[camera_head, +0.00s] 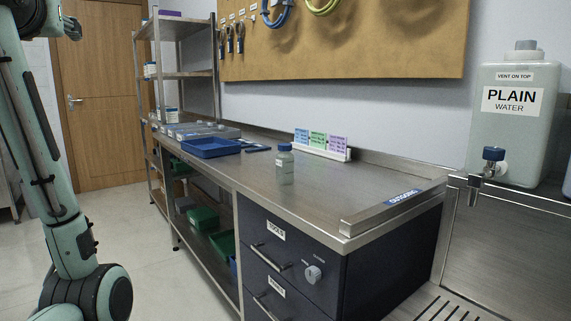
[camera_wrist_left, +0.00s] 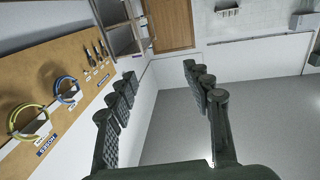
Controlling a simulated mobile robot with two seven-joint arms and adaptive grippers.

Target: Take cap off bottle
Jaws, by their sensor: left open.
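A small clear bottle (camera_head: 285,169) with a pale greenish content and a white label stands upright on the steel bench. Its blue cap (camera_head: 284,148) sits on top of the neck. My left arm rises along the left edge of the head view, well away from the bottle. In the left wrist view my left gripper (camera_wrist_left: 160,70) has its two dark fingers spread apart, with nothing between them. The bottle does not show in that wrist view. My right gripper is not in view.
Behind the bottle stands a rack of coloured cards (camera_head: 322,146). A blue tray (camera_head: 209,147) lies farther left on the steel bench (camera_head: 345,180). A raised ledge (camera_head: 395,204) edges the bench's right end. A large water container (camera_head: 515,125) with a tap stands at right.

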